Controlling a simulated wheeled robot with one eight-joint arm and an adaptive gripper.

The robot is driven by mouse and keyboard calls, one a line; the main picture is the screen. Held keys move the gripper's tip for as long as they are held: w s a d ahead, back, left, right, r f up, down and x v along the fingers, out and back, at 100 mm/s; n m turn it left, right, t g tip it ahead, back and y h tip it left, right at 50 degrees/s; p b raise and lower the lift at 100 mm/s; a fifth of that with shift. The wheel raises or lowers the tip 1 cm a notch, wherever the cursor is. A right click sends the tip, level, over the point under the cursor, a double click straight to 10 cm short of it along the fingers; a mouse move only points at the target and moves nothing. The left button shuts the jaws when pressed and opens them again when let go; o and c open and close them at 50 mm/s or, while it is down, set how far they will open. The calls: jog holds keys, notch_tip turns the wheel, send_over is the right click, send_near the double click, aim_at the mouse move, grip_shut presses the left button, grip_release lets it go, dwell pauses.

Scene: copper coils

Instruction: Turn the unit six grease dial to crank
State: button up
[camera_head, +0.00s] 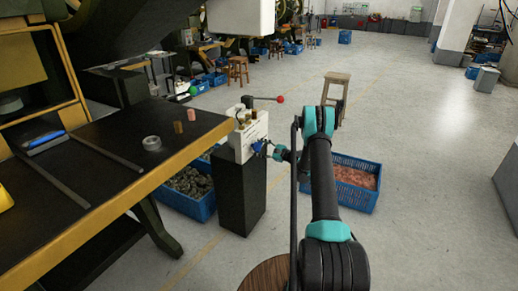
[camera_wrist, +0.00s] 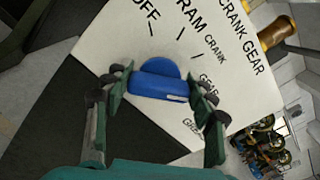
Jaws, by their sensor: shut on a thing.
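The grease unit is a white box (camera_head: 247,136) on a dark pedestal (camera_head: 240,195). In the wrist view its white panel (camera_wrist: 110,50) carries the words OFF, RAM, CRANK and GEAR around a blue dial (camera_wrist: 158,82). The dial has a raised bar with a small pale mark near its right end. The bar lies nearly level in the picture; which word the mark points to is unclear. My gripper (camera_wrist: 156,92) is shut on the dial, one finger at each end of the bar. In the head view my gripper (camera_head: 262,149) is at the box's right face, and the dial is mostly hidden.
A lever with a red ball (camera_head: 280,99) sticks out above the box. A dark workbench (camera_head: 110,150) stands at left. Blue crates of dark parts (camera_head: 190,207) and copper-coloured parts (camera_head: 356,196) flank the pedestal. A stool (camera_head: 337,80) stands behind. Floor at right is clear.

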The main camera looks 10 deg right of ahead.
jog(key=n, duration=0.6)
jog(key=shift+s+f+n, duration=0.1)
jog(key=shift+n, duration=0.2)
dwell(0.4)
jog(key=o, duration=1.2)
jog(key=v, duration=1.2)
jog(key=shift+a, duration=0.1)
